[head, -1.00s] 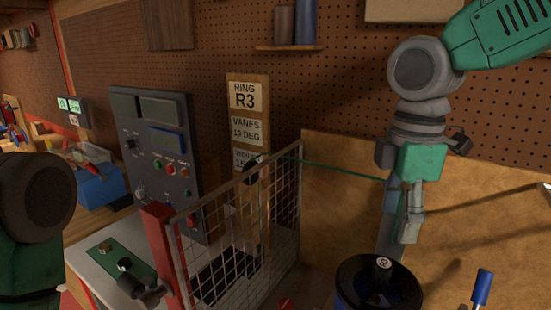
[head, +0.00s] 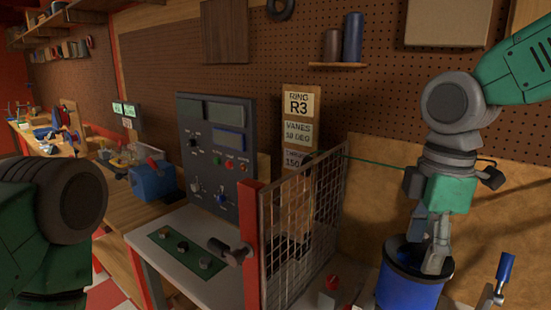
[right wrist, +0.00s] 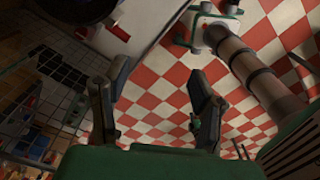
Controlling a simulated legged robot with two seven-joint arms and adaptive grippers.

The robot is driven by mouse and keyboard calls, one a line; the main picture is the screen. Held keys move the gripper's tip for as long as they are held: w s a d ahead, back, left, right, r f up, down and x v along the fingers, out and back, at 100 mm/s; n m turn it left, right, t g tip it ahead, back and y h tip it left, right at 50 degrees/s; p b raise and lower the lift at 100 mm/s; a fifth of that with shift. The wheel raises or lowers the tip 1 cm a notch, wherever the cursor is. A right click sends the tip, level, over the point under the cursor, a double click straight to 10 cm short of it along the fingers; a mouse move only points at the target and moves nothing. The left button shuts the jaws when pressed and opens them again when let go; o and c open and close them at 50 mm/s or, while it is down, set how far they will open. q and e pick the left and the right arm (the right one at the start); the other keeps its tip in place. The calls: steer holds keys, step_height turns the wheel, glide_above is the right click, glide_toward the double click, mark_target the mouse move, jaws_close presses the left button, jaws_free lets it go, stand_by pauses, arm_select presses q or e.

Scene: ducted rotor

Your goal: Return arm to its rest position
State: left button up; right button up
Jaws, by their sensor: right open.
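My right arm comes in from the upper right in the head view. Its gripper (head: 429,255) points down, open and empty, and overlaps the blue ducted ring (head: 408,292) in the picture. In the right wrist view the two fingers (right wrist: 158,85) stand apart with only red-and-white floor between them. A dark round rim, probably the ring's, shows at the top left edge there (right wrist: 75,8). My left arm shows as a dark green and grey link at the left of the head view. Its gripper is out of the picture.
A wire-mesh guard (head: 305,225) with a red post (head: 252,250) stands left of the ring. A control panel (head: 218,150) and a blue-handled lever (head: 503,272) flank the area. A pegboard wall is behind. Checkered floor lies below the right gripper.

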steer(key=s+a+f+m+g+y, duration=0.1)
steer(key=s+f+m, duration=0.25)
steer(key=f, duration=0.85)
steer(key=s+a+f+m+y, duration=0.15)
steer(key=f+m, duration=0.25)
steer(key=f, duration=0.9)
steer(key=s+d+f+m+h, duration=0.1)
steer(key=s+d+f+m, duration=0.4)
steer(key=s+f, duration=0.4)
steer(key=s+d+f+m+h, duration=0.2)
steer(key=s+d+f+m, duration=0.3)
steer(key=s, duration=0.5)
arm_select(q)
step_height(320, 180, down, 18)
steer(key=b, duration=1.8)
steer(key=shift+w, duration=0.35)
arm_select(e)
steer(key=w+a+f+n+t, duration=0.1)
steer(key=w+f+n, duration=0.1)
steer(key=f, duration=1.6)
steer(key=shift+w+f+t, duration=0.2)
steer(key=shift+w+t, duration=0.1)
steer(key=shift+w, duration=0.2)
steer(key=shift+a+r, duration=0.1)
arm_select(q)
steer(key=shift+f, duration=0.1)
